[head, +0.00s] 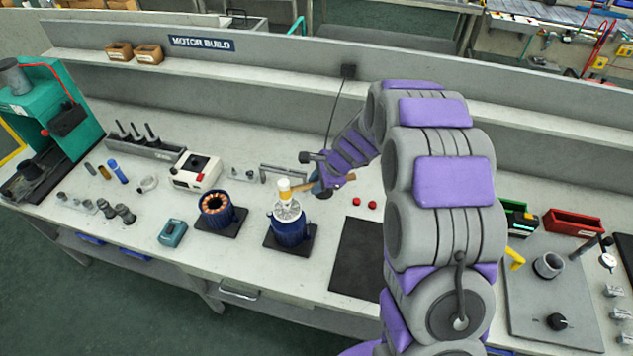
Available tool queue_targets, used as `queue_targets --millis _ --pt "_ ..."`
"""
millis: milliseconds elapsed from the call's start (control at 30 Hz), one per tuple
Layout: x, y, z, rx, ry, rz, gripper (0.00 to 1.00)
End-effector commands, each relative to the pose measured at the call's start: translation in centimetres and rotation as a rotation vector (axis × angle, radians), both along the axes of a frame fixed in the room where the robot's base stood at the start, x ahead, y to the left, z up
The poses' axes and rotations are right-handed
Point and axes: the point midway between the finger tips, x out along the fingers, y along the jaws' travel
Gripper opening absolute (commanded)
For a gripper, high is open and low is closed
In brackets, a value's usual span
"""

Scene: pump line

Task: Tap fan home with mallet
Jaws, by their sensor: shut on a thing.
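In the head view a blue motor body (288,234) stands upright on a dark square base right of the bench's middle front. A pale finned fan (288,210) sits on its top end. The mallet (284,187), with a white and yellow head and a wooden handle, is directly above the fan. I cannot tell whether its head touches the fan. My gripper (317,187) is shut on the mallet's handle, right of the motor. The arm partly hides the fingers.
A wound stator (216,207) on a dark base stands left of the motor. A white device (195,174) and a teal block (172,233) are farther left. My arm hides part of the bench.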

Motion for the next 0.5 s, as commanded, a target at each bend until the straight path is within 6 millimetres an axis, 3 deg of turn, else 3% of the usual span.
queue_targets --millis 367,500 --pt "0.0 0.0 0.0 0.000 -0.001 0.000 0.00" --pt "0.0 0.1 -1.0 0.002 0.002 0.000 0.00"
